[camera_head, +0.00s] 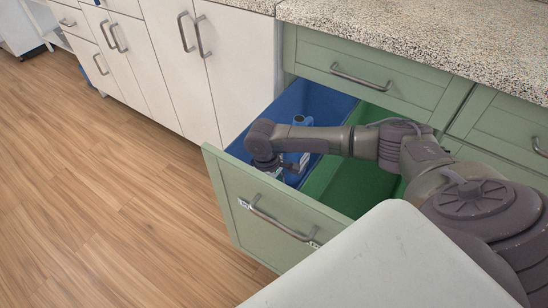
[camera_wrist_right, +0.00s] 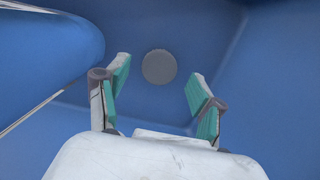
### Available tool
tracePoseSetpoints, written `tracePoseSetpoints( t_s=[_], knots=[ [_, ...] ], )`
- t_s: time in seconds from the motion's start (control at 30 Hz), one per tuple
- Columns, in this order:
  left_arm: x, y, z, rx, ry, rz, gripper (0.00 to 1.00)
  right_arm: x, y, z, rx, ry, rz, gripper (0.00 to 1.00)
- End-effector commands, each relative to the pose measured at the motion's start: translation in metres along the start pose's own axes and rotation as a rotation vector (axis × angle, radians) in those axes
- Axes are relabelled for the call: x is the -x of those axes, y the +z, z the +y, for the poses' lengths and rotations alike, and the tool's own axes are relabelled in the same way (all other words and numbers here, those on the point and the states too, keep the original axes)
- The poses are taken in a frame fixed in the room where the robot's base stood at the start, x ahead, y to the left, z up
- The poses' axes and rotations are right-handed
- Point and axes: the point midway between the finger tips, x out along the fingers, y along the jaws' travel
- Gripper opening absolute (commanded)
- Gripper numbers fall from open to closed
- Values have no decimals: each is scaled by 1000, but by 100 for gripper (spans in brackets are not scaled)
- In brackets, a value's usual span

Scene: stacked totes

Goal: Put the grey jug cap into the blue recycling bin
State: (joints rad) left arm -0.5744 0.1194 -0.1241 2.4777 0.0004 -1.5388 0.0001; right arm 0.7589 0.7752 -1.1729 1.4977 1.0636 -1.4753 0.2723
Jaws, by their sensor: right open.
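The grey jug cap (camera_wrist_right: 159,67) is a round disc seen in the right wrist view, against the blue inside of the blue recycling bin (camera_wrist_right: 235,110). It looks to lie on the bin's floor, beyond my fingertips and apart from them. My right gripper (camera_wrist_right: 158,78) is open, with nothing between its green-padded fingers. In the head view, my right arm reaches over the pulled-out drawer and the right gripper (camera_head: 292,168) points down into the blue bin (camera_head: 312,97). The cap is hidden there. My left gripper is not in view.
A green bin (camera_head: 357,185) stands beside the blue one in the open green drawer (camera_head: 240,200). A speckled countertop (camera_head: 420,40) lies above the closed drawers. White cabinets (camera_head: 165,60) stand to the left. The wood floor (camera_head: 90,190) is clear.

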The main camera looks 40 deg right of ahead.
Motion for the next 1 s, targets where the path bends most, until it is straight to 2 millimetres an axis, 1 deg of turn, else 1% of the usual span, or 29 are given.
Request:
tracePoseSetpoints(
  t_s=[0.03,0.23,0.27,0.3,0.4,0.5,0.63,1.0],
  knots=[
    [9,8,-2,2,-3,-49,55,16,0,0,0,0,3,67],
    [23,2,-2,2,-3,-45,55,64,0,0,-2,-1,3,67],
    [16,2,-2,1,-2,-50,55,68,0,0,-1,-1,2,67],
    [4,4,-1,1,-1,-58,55,74,0,0,-1,-1,3,67],
    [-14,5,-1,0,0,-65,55,88,0,0,-2,-1,2,67],
    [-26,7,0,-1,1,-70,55,98,0,0,-2,-1,0,67],
    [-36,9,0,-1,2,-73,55,104,0,0,-1,-1,0,67],
    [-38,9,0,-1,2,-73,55,105,0,0,-1,-1,0,67]
  ],
)
